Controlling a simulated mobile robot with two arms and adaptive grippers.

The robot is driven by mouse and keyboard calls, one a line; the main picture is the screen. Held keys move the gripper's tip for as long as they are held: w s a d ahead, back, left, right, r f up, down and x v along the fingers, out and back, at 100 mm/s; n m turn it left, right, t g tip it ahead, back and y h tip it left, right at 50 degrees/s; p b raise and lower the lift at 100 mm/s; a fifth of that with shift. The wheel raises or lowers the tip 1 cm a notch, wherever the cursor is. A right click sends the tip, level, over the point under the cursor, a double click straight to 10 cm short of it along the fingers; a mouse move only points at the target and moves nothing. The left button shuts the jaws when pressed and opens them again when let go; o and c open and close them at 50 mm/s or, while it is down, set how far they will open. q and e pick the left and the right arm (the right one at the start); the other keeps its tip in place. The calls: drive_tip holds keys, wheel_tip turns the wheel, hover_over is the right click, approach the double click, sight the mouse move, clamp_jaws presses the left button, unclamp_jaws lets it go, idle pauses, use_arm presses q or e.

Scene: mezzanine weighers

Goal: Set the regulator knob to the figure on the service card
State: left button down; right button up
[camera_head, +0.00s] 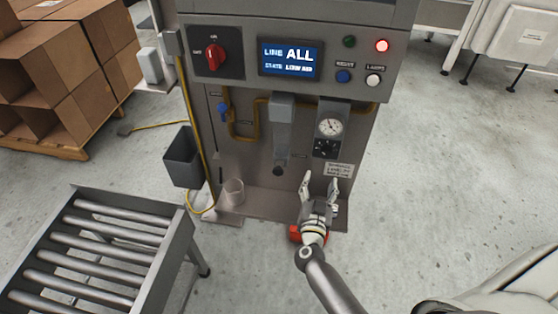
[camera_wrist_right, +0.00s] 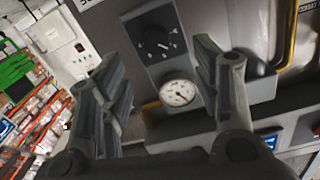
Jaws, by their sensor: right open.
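The black regulator knob (camera_head: 326,148) sits below the round white gauge (camera_head: 330,127) on the machine's grey front panel. The service card (camera_head: 339,170) is a small white label below the knob; its print is too small to read. In the right wrist view the knob (camera_wrist_right: 158,43) shows above the gauge (camera_wrist_right: 178,93), between the fingers. My right gripper (camera_head: 320,183) is open and empty, below and in front of the knob, apart from it. The gripper also shows in the right wrist view (camera_wrist_right: 155,75). My left gripper is not in view.
The control panel above has a red rotary switch (camera_head: 214,55), a blue screen (camera_head: 290,56) and lit red lamp (camera_head: 382,45). A grey filter housing (camera_head: 282,122) is left of the gauge. A roller conveyor (camera_head: 95,249) stands left. The floor at right is clear.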

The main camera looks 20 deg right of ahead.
sight(325, 155)
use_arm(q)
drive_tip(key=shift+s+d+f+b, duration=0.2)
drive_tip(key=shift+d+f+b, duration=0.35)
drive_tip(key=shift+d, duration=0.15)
use_arm(e)
drive_tip(key=shift+m, duration=0.3)
drive_tip(key=shift+d+r+x, duration=0.15)
drive_tip(key=shift+r+x, duration=0.05)
drive_tip(key=shift+x, duration=2.6)
drive_tip(key=shift+d+r+x, duration=0.15)
drive_tip(key=shift+x, duration=2.65)
drive_tip(key=shift+s, duration=0.25)
drive_tip(key=shift+c, duration=0.3)
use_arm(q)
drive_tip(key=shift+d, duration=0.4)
use_arm(e)
drive_tip(key=c, duration=1)
